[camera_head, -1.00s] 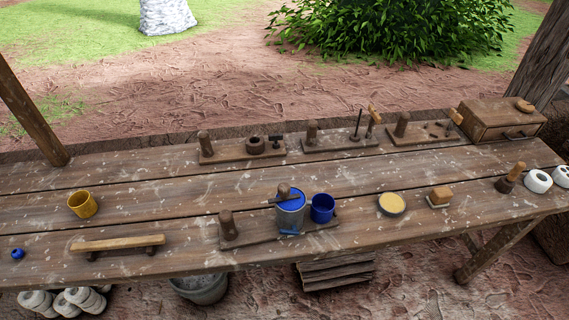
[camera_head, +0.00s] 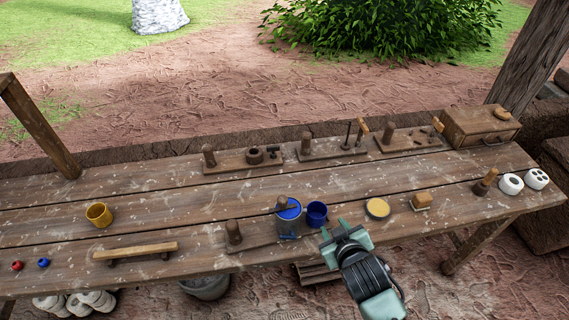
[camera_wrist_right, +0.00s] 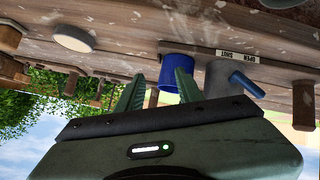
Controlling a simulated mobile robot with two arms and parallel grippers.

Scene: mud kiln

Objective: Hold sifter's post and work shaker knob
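The sifter is a wooden board (camera_head: 262,242) with an upright wooden post (camera_head: 233,232) at its left end and a grey drum (camera_head: 289,222) with a blue top. A brown knob (camera_head: 282,202) sits on the drum's top. A blue cup (camera_head: 316,214) stands right of the drum. In the right wrist view, upside down, the drum (camera_wrist_right: 216,78) shows a blue lever (camera_wrist_right: 246,84) and an OPEN/SHUT label. My left gripper is out of view.
A round yellow-topped dish (camera_head: 378,208) and a small block (camera_head: 421,200) lie right of the gripper. A yellow mug (camera_head: 99,214) and a wooden bar stand (camera_head: 135,252) are at left. Boards with posts (camera_head: 245,160) and a wooden box (camera_head: 482,127) line the back.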

